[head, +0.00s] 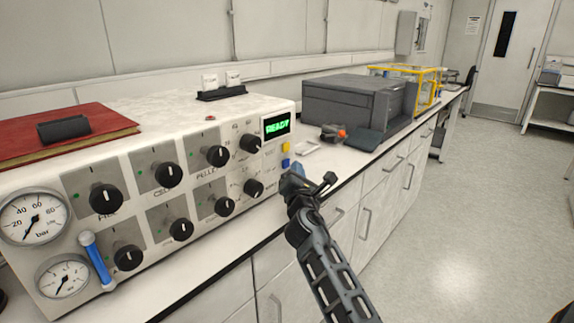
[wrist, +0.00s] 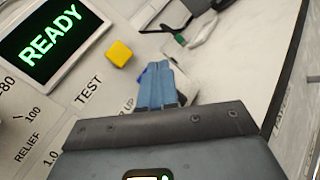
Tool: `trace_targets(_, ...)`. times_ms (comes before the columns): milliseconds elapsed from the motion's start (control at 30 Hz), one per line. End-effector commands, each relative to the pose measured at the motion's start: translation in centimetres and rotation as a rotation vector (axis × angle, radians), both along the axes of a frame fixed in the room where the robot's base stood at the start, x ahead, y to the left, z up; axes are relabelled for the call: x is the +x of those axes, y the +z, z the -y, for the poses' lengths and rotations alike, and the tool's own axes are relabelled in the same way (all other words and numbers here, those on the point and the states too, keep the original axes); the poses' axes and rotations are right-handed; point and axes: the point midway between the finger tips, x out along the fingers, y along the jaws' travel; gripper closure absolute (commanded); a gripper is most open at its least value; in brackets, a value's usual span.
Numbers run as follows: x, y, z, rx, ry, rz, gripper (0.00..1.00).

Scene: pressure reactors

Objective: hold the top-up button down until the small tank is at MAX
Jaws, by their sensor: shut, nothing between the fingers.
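My gripper (head: 296,172) is shut and empty, with its tips at the right end of the white machine's front panel. In the wrist view the closed blue-grey fingers (wrist: 156,72) cover the spot beside a label ending in "UP" (wrist: 127,104). A small blue button (head: 285,162) shows beside the fingertips, below a yellow button (head: 286,147). The yellow button also shows in the wrist view (wrist: 119,53), near the "TEST" label. I cannot tell whether the tips touch the blue button.
The machine's display (head: 277,125) reads READY in green. Several black knobs (head: 169,174) fill the panel. A red book (head: 65,135) lies on top. A dark grey box-shaped device (head: 350,102) stands farther along the bench. The floor (head: 450,200) at right is clear.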

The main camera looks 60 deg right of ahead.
Motion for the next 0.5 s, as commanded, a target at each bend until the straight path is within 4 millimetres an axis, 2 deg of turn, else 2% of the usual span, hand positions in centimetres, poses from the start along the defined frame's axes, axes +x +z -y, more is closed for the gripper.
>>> trace_targets(500,0.81,0.02,0.20,0.000,0.000,0.000,1.00)
